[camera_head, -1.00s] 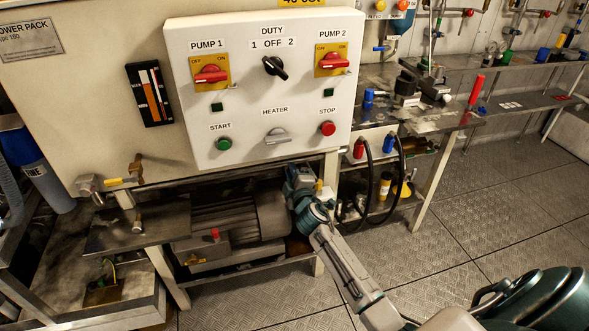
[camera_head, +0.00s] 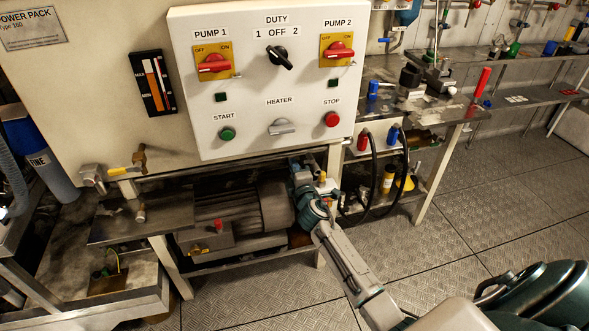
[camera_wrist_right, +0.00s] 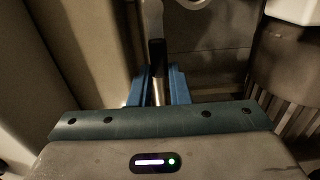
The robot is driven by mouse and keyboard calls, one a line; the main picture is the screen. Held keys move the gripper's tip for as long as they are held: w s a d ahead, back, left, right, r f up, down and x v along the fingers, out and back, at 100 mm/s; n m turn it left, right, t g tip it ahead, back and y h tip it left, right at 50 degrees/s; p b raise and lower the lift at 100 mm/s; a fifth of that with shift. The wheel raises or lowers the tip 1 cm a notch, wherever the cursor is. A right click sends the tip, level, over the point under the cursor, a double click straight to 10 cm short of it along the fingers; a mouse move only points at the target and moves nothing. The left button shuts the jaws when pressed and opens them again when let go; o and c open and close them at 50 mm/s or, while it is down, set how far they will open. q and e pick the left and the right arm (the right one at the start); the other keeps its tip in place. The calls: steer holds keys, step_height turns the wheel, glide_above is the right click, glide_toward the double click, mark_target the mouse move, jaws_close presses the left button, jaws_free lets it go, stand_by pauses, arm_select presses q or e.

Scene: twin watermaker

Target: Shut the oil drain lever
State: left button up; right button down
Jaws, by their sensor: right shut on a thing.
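A lever with a black end and a metal shaft (camera_wrist_right: 157,56) stands upright in the right wrist view. My right gripper (camera_wrist_right: 158,86) has its blue fingers on either side of the shaft and is shut on it, with the black end rising above the fingers. In the head view my right gripper (camera_head: 300,170) is under the white control panel, beside the right end of the grey motor (camera_head: 276,206). The lever is too small or hidden there to make out. I see no label on it. My left gripper is out of view.
The control panel (camera_head: 262,95) with switches hangs just above my right arm. A yellow-handled valve (camera_head: 120,172) sits at the left under the tank. Black hoses (camera_head: 374,180) hang close right of the gripper. Open floor (camera_head: 450,245) lies at the right.

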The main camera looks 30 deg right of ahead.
steer(key=c, duration=1.4)
jaws_free()
steer(key=shift+o, duration=0.2)
steer(key=shift+s, duration=0.1)
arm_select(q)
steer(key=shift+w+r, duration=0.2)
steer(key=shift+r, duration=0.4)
arm_select(e)
steer(key=v, duration=1)
steer(key=shift+s, duration=0.25)
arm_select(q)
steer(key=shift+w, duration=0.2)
arm_select(e)
steer(key=shift+a, duration=0.15)
